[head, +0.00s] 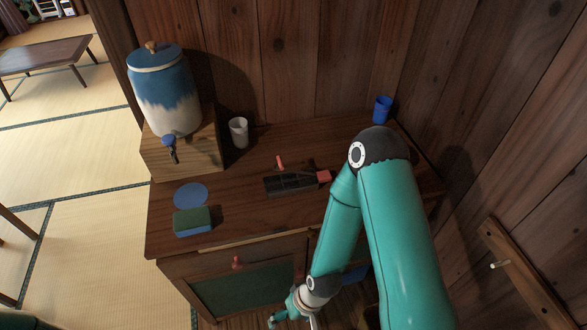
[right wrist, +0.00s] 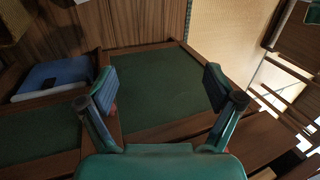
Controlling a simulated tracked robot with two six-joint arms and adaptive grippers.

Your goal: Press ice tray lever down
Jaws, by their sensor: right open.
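The ice tray (head: 290,184) is dark and divided, and lies flat on the wooden cabinet top. A red lever (head: 280,162) stands at its back side, tilted up, and a red block-like part (head: 324,176) sits at its right end. My right gripper (head: 290,312) is low in front of the cabinet, below the top's front edge and well apart from the tray. In the right wrist view it is open and empty (right wrist: 165,88), facing the green cabinet panel. The tray does not show in the right wrist view. My left gripper is not in view.
On the cabinet top (head: 250,222) stand a blue-white dispenser (head: 160,90) on a wooden box, a white cup (head: 239,132), a blue cup (head: 382,109), a blue disc (head: 190,195) and a green-blue sponge (head: 192,220). A green-panelled door (head: 245,288) is below. Wooden walls close the back and right.

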